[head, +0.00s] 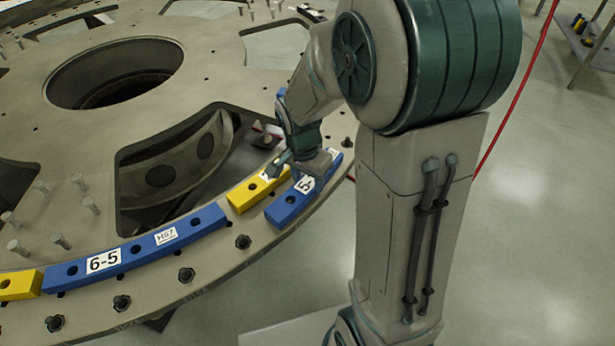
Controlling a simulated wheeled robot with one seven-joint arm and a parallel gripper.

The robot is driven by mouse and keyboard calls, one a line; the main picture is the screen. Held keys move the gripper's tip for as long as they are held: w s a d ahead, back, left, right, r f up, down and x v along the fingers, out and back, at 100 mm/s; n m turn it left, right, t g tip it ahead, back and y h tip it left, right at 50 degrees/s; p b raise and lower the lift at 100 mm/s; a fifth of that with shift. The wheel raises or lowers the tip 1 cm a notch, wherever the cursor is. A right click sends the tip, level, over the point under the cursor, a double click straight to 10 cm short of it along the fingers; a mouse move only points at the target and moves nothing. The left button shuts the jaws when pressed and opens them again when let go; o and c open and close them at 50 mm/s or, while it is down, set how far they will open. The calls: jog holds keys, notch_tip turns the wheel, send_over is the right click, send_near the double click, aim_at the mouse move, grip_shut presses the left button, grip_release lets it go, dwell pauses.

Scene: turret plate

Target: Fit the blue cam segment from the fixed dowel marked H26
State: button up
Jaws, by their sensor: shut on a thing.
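A blue cam segment (289,205) with a white label starting with "5" is in the head view, near the outer rim of the turret plate (215,285). My gripper (302,167) is shut on this segment, near its far half. The segment lies just outside a yellow segment (246,194); whether it touches the plate or hovers just above it I cannot tell. The fingertips and part of the segment's far end are partly hidden by my gripper. The H26 mark is not readable in this view.
A longer blue segment (205,222) labelled 6-5 and H57 lies on the rim at left, with another yellow segment (18,285) beyond it. Large openings (165,180) cut the plate. A red cable (520,85) runs at right.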

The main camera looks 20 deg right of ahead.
aim_at(303, 187)
dwell(0.4)
jog(key=o, duration=1.3)
notch_tip(303, 187, up, 14)
jog(key=s+a, duration=0.1)
jog(key=shift+a, duration=0.2)
jog(key=shift+f, duration=0.1)
jog(key=s+d+f+n+t+y, duration=0.1)
jog(key=s+f+n+t, duration=0.1)
jog(key=s+n, duration=0.8)
jog(key=shift+s+d, duration=0.15)
jog(key=shift+s, duration=1.25)
